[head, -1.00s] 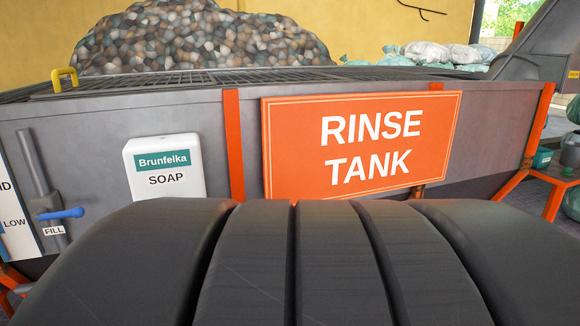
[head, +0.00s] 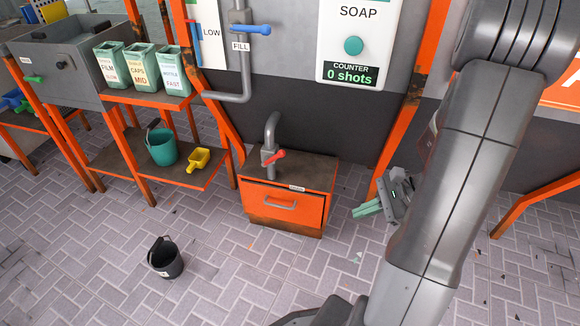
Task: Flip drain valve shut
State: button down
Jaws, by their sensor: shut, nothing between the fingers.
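A valve with a red lever handle (head: 272,156) sits on a bent grey pipe (head: 271,128) above an orange drawer cabinet (head: 282,217). I take it for the drain valve; the small label (head: 297,188) on the cabinet is too small to read. The red handle sticks out sideways to the right, tilted slightly up. My gripper (head: 362,210), with green fingertips, is shut and empty. It shows to the right of the cabinet, in front of an orange leg, apart from the red handle. My arm covers the right side of the head view.
A blue handle (head: 251,29) labelled FILL is higher up. A white soap dispenser (head: 359,42) reads 0 shots. Shelves at left hold bins (head: 147,69), a green bucket (head: 161,147) and a yellow scoop (head: 199,160). A black bucket (head: 165,257) stands on otherwise clear floor.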

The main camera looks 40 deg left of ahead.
jog(key=w+a+f+m+y+b, duration=0.3)
jog(key=w+a+f, duration=0.3)
jog(key=a, duration=0.3)
jog(key=w+a+f+m+t+y+b, duration=0.1)
jog(key=w+a+f+m+y+b, duration=0.2)
jog(key=a, duration=0.7)
jog(key=w+f+m+y, duration=0.2)
jog(key=w+f+y, duration=0.1)
jog(key=w+f, duration=0.1)
jog(key=shift+w+a+f, duration=0.25)
jog(key=shift+w, duration=0.3)
jog(key=b, duration=0.3)
send_near(274, 157)
notch_tip(274, 157, down, 5)
jog(key=a, duration=0.2)
jog(key=a+r, duration=0.1)
jog(key=a+r+b, duration=0.1)
jog(key=a+r, duration=0.1)
jog(key=shift+s+a+b, duration=0.25)
jog(key=shift+s+b, duration=0.05)
jog(key=shift+r+p, duration=0.25)
jog(key=shift+p, duration=0.05)
